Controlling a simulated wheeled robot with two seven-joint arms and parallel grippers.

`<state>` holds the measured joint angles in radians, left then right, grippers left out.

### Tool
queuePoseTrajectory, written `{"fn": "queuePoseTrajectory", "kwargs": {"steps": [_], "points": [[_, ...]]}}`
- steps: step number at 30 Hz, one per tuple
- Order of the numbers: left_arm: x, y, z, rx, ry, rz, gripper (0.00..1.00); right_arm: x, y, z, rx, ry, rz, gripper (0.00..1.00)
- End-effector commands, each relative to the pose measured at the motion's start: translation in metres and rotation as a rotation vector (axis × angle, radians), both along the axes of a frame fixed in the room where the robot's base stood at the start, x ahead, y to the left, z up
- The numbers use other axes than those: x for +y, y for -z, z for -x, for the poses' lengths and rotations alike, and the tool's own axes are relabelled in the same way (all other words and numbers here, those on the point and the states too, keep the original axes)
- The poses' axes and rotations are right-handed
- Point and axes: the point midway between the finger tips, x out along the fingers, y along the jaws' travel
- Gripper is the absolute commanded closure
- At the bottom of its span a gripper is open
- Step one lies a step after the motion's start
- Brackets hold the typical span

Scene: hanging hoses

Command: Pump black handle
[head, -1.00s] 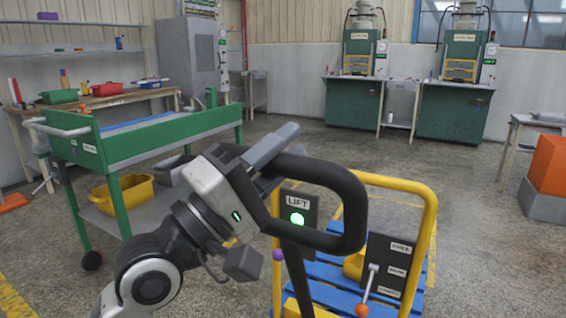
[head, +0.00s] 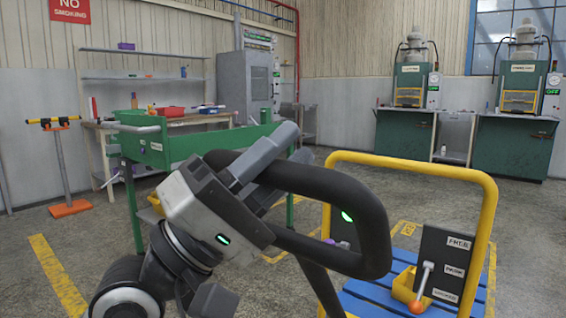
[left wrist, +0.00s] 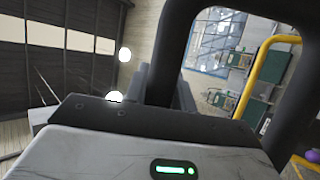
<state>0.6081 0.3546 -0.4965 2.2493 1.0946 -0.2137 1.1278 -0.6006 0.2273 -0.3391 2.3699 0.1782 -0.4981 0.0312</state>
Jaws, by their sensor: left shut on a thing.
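The black handle (head: 378,225) is a thick rounded loop in the middle of the head view, on a dark bar that runs down toward the cart. My left gripper (head: 268,160) is shut on the upper left part of the loop. In the left wrist view the black handle (left wrist: 178,50) rises close in front of the gripper, and the fingers are partly hidden. A dark panel with a green light (head: 347,216) is mostly hidden behind the loop. My right gripper is in neither current view.
A yellow-framed cart with a blue slatted deck (head: 385,300) stands behind the handle. Open floor lies beyond the cart.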

Motion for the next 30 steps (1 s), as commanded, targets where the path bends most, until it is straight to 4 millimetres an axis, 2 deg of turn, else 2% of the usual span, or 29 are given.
{"fn": "queuePoseTrajectory", "kwargs": {"steps": [8,9,10,11,30], "points": [[0.0005,-0.0009,-0.0001,-0.002,-0.002,0.001,1.0,0.0002,-0.0006,0.0001,-0.001,-0.001,-0.001,0.53],[0.0005,-0.0008,0.0,-0.001,-0.001,0.001,0.64,0.0002,-0.0006,0.0001,-0.001,-0.001,-0.001,0.53],[0.0004,-0.0008,-0.0001,-0.001,-0.001,0.001,0.55,0.0002,-0.0006,0.0001,-0.001,-0.001,-0.001,0.53],[0.0004,-0.0008,-0.0001,-0.001,-0.001,0.001,0.53,0.0002,-0.0006,0.0001,-0.001,-0.001,-0.001,0.53],[0.0032,0.0036,0.0012,0.0,-0.002,-0.001,0.53,0.0001,0.0024,0.0003,0.002,0.0,-0.002,0.53]]}}
